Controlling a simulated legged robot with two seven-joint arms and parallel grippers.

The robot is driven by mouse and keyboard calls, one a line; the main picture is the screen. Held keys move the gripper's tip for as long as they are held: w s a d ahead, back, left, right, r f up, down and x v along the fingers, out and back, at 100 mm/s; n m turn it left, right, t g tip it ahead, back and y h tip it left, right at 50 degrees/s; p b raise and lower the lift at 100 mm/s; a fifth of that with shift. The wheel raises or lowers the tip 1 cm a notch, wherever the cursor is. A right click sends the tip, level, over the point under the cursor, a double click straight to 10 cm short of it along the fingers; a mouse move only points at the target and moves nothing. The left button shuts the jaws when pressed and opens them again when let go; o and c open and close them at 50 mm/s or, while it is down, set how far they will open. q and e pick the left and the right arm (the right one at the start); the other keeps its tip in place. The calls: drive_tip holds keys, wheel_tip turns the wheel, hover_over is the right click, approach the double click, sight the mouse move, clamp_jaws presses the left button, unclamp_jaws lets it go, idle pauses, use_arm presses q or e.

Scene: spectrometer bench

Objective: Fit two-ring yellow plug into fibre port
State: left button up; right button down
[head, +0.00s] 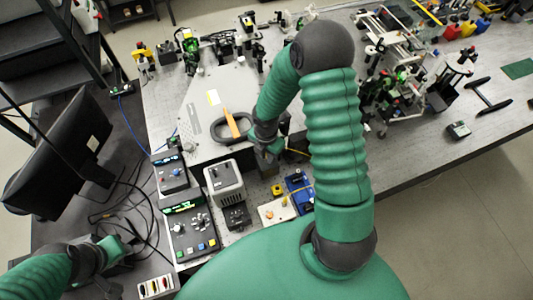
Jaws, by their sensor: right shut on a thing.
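My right gripper (270,153) is at the middle of the bench, beside the grey-white instrument housing (206,118). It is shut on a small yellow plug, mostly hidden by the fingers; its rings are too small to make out. A yellow cable (297,152) runs from beside the fingers to the right and passes behind my arm. More yellow cable shows by the blue box (297,184). I cannot pick out the fibre port. My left gripper (124,244) is low at the left, over the dark desk, away from the plug; its fingers are unclear.
A grey box (224,184) and control units with buttons (193,232) stand in front of the housing. A white plate (276,211) lies near the blue box. A monitor (62,160) and loose black cables are at the left. Optical equipment (395,75) fills the back right.

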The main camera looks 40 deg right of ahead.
drive_tip(key=shift+f, duration=0.15)
drive_tip(key=c, duration=1.3)
unclamp_jaws()
drive_tip(key=r, duration=1.6)
drive_tip(key=shift+a+r, duration=0.3)
drive_tip(key=shift+r, duration=0.1)
drive_tip(key=shift+d, duration=0.15)
drive_tip(key=shift+s, duration=0.1)
